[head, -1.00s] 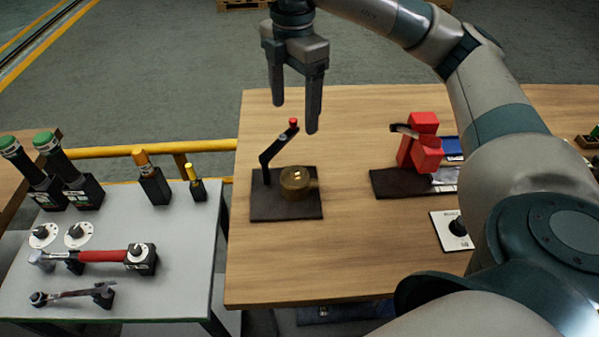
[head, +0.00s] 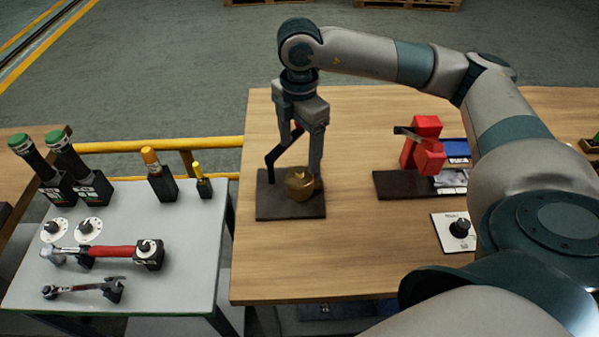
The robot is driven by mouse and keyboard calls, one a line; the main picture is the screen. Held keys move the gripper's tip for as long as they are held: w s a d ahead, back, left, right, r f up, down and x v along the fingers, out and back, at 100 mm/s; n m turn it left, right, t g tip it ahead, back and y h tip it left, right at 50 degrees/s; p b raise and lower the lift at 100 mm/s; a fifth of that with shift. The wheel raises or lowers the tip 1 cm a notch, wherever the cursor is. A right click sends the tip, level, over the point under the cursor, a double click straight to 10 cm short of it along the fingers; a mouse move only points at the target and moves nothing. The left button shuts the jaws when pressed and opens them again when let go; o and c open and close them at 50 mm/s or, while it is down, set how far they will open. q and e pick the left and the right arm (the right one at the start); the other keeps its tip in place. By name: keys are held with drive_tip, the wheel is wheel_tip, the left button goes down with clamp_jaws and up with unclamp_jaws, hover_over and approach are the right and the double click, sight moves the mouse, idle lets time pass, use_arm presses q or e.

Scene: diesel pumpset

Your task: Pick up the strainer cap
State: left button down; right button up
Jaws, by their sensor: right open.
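A brass-coloured round piece (head: 300,187), which looks like the strainer cap, sits on a dark square base (head: 275,210) on the wooden table. A black crank-like handle with a red tip (head: 271,163) stands at the left of the same base. My right gripper (head: 302,158) points down over the base, open. Its nearer finger reaches to the top right edge of the brass piece; the other finger is beside the black handle, its tip hard to make out. I cannot tell whether either finger touches. My left gripper is not in view.
A red part on a dark base (head: 405,187) stands to the right on the wooden table (head: 350,270). A white plate with a black knob (head: 459,229) lies nearer. A grey table (head: 190,255) with tools is at the left, beyond a gap. The wooden table's front middle is clear.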

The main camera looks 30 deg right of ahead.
sight(299, 171)
drive_tip(key=shift+f, duration=0.55)
use_arm(q)
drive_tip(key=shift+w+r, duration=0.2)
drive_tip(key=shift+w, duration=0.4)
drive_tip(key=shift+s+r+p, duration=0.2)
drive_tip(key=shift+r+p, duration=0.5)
drive_tip(key=shift+p, duration=0.05)
use_arm(e)
drive_tip(key=shift+f, duration=2.95)
drive_tip(key=c, duration=1.4)
drive_tip(key=shift+r, duration=0.15)
